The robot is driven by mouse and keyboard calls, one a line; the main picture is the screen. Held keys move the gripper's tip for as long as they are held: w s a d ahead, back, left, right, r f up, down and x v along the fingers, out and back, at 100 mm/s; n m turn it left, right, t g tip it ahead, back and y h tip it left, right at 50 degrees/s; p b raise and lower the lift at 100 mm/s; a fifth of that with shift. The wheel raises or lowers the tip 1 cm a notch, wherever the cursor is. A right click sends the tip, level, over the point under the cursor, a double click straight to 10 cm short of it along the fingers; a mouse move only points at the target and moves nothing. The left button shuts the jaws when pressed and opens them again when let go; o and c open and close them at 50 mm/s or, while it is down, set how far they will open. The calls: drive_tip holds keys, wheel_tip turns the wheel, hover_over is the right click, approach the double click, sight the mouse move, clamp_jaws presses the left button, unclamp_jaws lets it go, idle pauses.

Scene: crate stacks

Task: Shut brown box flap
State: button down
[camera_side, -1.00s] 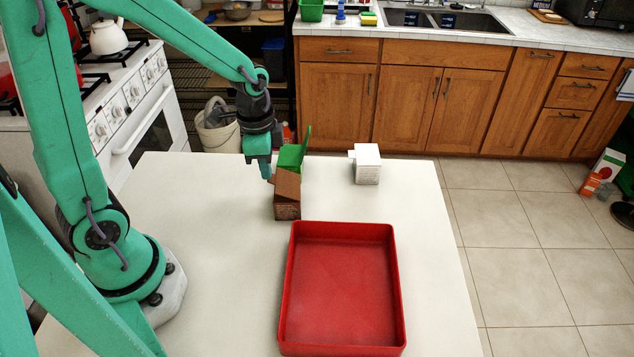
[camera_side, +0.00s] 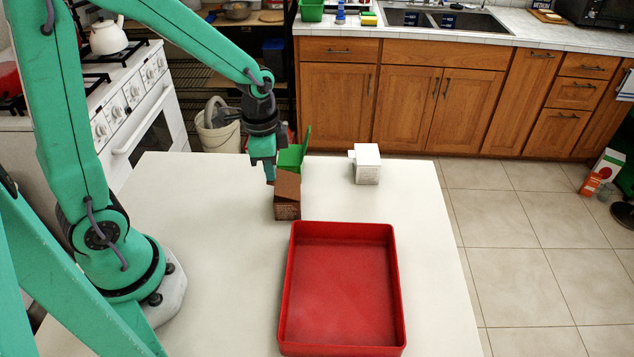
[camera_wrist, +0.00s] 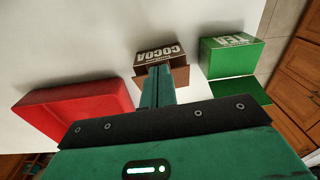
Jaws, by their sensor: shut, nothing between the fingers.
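The brown box (camera_side: 287,211), lettered COCOA, stands on the white table behind the red tray. It also shows in the wrist view (camera_wrist: 160,52). Its brown flap (camera_side: 288,186) looks tilted over the top, its back edge raised; how far it stands open is hard to tell. In the wrist view the flap (camera_wrist: 181,75) shows beside my fingers. My gripper (camera_side: 269,178) is shut and empty, pointing down at the back left of the brown box, close to the flap. I cannot tell whether the fingertips touch it.
A green TEA box (camera_side: 291,158) with its flap up stands just behind the brown box. A white box (camera_side: 367,167) with a flap sticking out stands to the right. The red tray (camera_side: 399,290) is empty in front. The table's right side is clear.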

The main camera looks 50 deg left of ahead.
drive_tip(key=shift+w+d+f, duration=0.1)
drive_tip(key=shift+w+d, duration=0.05)
idle(0.3)
drive_tip(key=shift+w+d+r, duration=0.1)
drive_tip(key=shift+w+r, duration=0.1)
drive_tip(key=shift+r, duration=1.75)
drive_tip(key=s+a, duration=0.6)
drive_tip(key=s, duration=0.1)
drive_tip(key=shift+f, duration=0.25)
